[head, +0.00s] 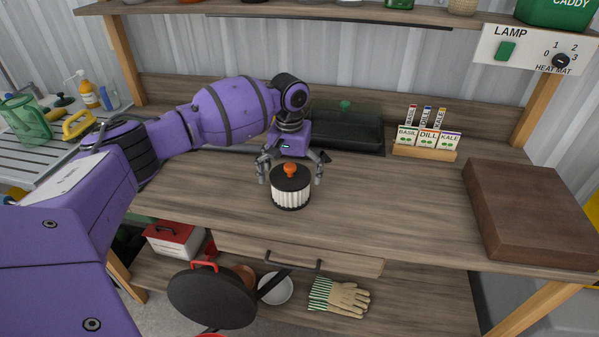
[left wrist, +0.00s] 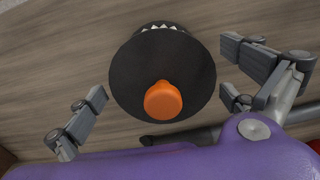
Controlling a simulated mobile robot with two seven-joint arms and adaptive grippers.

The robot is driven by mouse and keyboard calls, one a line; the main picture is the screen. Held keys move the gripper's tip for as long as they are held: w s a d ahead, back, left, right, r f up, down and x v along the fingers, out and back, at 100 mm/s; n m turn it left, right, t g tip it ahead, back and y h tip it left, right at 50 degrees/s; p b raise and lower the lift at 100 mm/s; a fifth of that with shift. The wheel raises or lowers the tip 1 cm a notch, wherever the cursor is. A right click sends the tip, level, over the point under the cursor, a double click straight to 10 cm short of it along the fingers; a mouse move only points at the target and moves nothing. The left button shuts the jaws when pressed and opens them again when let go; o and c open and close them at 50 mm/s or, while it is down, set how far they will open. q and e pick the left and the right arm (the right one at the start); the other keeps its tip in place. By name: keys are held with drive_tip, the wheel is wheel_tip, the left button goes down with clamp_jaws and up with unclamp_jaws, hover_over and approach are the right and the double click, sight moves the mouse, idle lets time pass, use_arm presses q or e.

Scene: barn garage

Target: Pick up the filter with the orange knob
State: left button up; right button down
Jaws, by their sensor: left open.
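The filter (head: 291,194) stands upright on the wooden bench. It has a white pleated side, a black top and an orange knob (head: 291,170). My left gripper (head: 291,182) is open, with one finger on each side of the filter. In the left wrist view the black top (left wrist: 162,75) and the orange knob (left wrist: 163,99) lie between the spread fingers, with gaps on both sides. My right gripper is not in view.
A dark covered tray (head: 345,130) stands behind the gripper. A seed packet holder (head: 424,152) is to its right, and a brown block (head: 530,212) lies at the far right. The bench in front of the filter is clear. A drawer handle (head: 293,262) sticks out below.

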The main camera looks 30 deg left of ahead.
use_arm(q)
wheel_tip(320, 180, down, 3)
drive_tip(key=shift+w+r, duration=0.1)
drive_tip(key=c, duration=1.2)
drive_tip(key=shift+r, duration=0.1)
